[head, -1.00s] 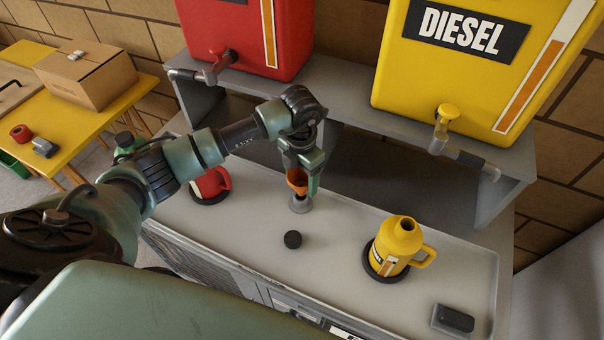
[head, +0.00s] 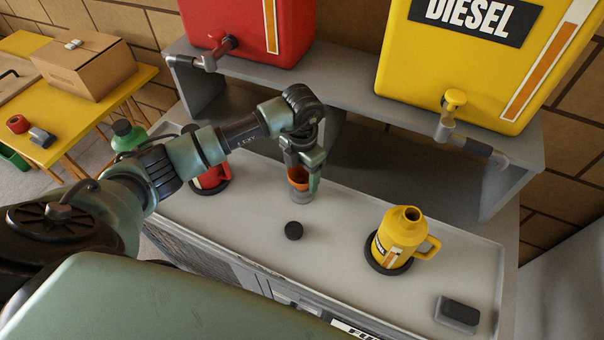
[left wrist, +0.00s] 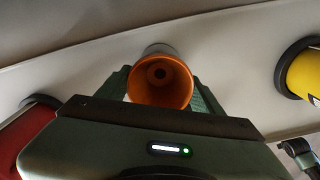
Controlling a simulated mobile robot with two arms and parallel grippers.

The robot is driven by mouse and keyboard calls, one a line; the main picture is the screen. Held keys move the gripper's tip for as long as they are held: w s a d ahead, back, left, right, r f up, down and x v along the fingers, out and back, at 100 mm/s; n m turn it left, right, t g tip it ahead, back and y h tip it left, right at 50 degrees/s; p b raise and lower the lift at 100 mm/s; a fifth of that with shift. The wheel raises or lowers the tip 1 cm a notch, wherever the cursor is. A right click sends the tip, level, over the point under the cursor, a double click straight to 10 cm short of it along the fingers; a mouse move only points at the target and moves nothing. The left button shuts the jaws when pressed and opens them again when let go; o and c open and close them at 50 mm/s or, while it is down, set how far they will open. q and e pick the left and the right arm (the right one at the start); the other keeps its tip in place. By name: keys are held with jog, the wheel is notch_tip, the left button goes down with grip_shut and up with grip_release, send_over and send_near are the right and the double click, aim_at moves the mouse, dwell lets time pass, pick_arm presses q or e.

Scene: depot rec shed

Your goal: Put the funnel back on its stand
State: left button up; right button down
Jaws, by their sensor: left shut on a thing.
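The orange funnel (head: 298,178) is between the fingers of my left gripper (head: 303,182), which is shut on it. In the left wrist view I look down into the funnel's open mouth (left wrist: 160,80), with a finger on each side. A grey round stand (head: 302,196) is directly under the funnel on the bench tray. The funnel is upright over or in the stand; whether it bears on it cannot be told, as the fingers hide part of the join.
A red jug (head: 211,178) stands left of the gripper, a yellow jug (head: 398,238) to the right. A black cap (head: 293,230) lies in front and a black block (head: 459,312) at the right. A grey shelf (head: 350,84) with red and yellow tanks overhangs the back.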

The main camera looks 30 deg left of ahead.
jog(key=shift+d+f, duration=0.1)
jog(key=shift+d, duration=0.25)
pick_arm(q)
jog(key=shift+f+b, duration=0.6)
jog(key=shift+b, duration=0.05)
pick_arm(e)
jog(key=shift+a+f, duration=0.1)
jog(key=shift+f, duration=0.5)
pick_arm(q)
jog(key=o, duration=1)
jog(key=shift+o, duration=0.2)
notch_tip(320, 180, up, 11)
jog(key=p, duration=0.7)
pick_arm(e)
notch_tip(320, 180, up, 7)
jog(key=shift+r, duration=0.15)
